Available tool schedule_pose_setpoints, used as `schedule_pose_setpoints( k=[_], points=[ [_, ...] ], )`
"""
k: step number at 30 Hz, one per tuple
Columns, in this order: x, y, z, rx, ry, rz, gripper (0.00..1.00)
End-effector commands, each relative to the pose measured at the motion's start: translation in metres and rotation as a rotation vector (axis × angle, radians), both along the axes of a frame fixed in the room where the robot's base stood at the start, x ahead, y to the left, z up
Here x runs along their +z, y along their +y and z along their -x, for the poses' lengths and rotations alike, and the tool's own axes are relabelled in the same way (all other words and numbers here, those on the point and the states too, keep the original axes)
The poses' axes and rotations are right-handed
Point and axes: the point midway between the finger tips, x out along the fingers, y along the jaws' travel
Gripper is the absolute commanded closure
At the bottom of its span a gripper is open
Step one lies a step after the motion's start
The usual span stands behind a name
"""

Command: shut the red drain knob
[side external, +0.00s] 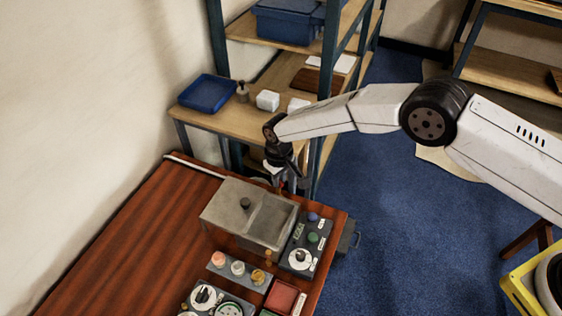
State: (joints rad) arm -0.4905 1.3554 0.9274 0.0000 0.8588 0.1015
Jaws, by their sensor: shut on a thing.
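My gripper (288,183) points down at the far edge of the wooden table, just behind a grey metal box. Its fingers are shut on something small. A speck of red shows at the fingertips, which I take to be the red drain knob (281,184). The fingers cover most of the knob, so its turn angle cannot be told. The copper manifold cannot be made out; the metal box and my gripper block the view there.
The grey metal box (248,213) with a dark lid knob stands close in front of my gripper. A control panel (303,243) with a dial and coloured buttons lies right of it. A shelf rack (225,122) stands behind. The table's left part is bare.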

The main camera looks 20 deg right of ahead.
Motion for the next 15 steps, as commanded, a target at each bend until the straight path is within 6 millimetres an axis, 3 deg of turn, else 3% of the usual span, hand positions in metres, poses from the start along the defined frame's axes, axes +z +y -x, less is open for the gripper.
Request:
schedule_pose_setpoints(
  k=[15],
  points=[
    [0.0003, -0.0011, -0.0007, 0.363, 0.001, 0.000, 1.00]
  ],
)
